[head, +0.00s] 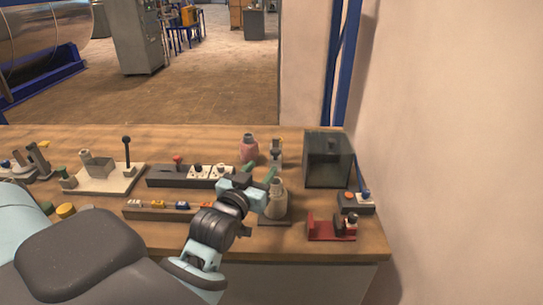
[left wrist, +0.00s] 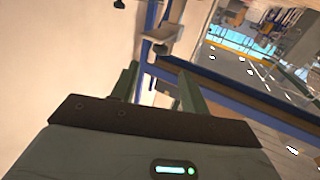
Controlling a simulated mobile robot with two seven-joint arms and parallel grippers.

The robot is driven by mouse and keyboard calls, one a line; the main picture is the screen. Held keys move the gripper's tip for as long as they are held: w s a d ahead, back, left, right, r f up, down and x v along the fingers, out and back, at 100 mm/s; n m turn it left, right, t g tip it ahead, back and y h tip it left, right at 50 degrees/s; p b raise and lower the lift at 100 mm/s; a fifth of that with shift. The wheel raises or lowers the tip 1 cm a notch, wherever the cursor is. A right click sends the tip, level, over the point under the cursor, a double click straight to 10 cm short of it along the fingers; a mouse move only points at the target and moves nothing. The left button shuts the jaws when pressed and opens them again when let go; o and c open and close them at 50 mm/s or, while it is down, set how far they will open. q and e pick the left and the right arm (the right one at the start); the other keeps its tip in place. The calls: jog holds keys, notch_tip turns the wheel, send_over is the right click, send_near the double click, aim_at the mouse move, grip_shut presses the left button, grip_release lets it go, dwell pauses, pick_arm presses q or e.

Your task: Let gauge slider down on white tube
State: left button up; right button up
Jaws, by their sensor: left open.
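A pale, whitish bottle-shaped tube (head: 276,202) stands upright on a flat base near the right part of the bench, just right of my left wrist. I take it for the white tube, but cannot be sure. I cannot make out a gauge slider. My left gripper (head: 260,176) is open, its two green fingers pointing up and right, at about the tube's top in the picture; I cannot tell whether they touch anything. In the left wrist view the fingers (left wrist: 158,88) stand apart with nothing clearly held between them. My right gripper is not in view.
A pink bottle (head: 249,149) stands behind my gripper. A dark box (head: 328,160) stands to the right, with a red bracket (head: 322,229) and a button box (head: 354,203) nearby. A socket strip (head: 174,176) and lever plate (head: 103,179) lie left. A wall borders the right.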

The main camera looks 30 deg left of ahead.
aim_at(274, 155)
pick_arm(q)
jog(key=shift+w+a+p, duration=0.1)
jog(key=shift+w+a, duration=0.1)
jog(key=shift+w, duration=1.05)
jog(key=shift+w+a+p, duration=0.1)
jog(key=shift+w+a, duration=0.1)
jog(key=shift+w, duration=1.1)
jog(key=shift+w+a+p, duration=0.1)
jog(key=shift+w+a, duration=0.1)
jog(key=shift+w, duration=1.05)
jog(key=c, duration=0.7)
jog(key=shift+f, duration=0.1)
jog(key=shift+c, duration=0.2)
